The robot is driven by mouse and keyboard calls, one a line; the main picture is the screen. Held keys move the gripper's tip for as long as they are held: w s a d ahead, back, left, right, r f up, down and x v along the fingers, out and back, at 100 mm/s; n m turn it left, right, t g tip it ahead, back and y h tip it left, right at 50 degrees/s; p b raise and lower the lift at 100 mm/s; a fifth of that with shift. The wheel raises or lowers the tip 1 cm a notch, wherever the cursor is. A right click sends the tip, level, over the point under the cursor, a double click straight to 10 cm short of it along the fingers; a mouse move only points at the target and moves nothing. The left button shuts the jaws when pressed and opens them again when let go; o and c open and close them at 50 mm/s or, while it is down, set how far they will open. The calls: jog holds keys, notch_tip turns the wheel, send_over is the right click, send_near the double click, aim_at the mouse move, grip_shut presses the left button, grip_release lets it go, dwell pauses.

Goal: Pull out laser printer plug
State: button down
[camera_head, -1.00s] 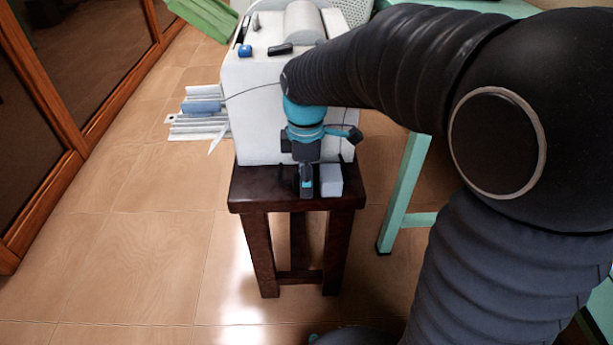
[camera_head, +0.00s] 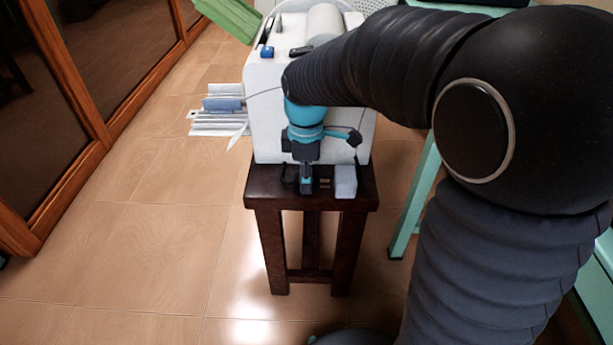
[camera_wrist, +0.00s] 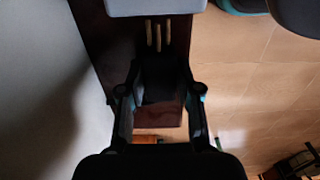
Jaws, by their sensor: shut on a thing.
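My gripper (camera_head: 306,188) is shut on a dark plug, above the front of a dark wooden stool (camera_head: 262,190). In the wrist view the plug (camera_wrist: 158,82) sits between the two fingers, with several brass pins bare on its far side. The pins point at a pale grey socket block (camera_wrist: 155,7). A gap shows between plug body and block; I cannot tell whether the pin tips still sit inside it. In the head view the socket block (camera_head: 345,182) stands on the stool, right of my gripper. The white boxy printer (camera_head: 266,110) stands behind them, partly hidden by my arm.
A thin dark cable (camera_head: 262,92) runs at the printer's left side. Papers (camera_head: 217,123) show left of it. A green table leg (camera_head: 415,205) stands right of the stool. Brown wood-framed panels (camera_head: 45,120) line the left. The tiled floor in front is mostly clear.

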jog(key=shift+a, duration=0.25)
jog(key=c, duration=0.8)
grip_release()
jog(key=shift+a, duration=0.1)
jog(key=shift+r, duration=0.25)
notch_tip(320, 180, up, 12)
jog(key=shift+f, duration=0.25)
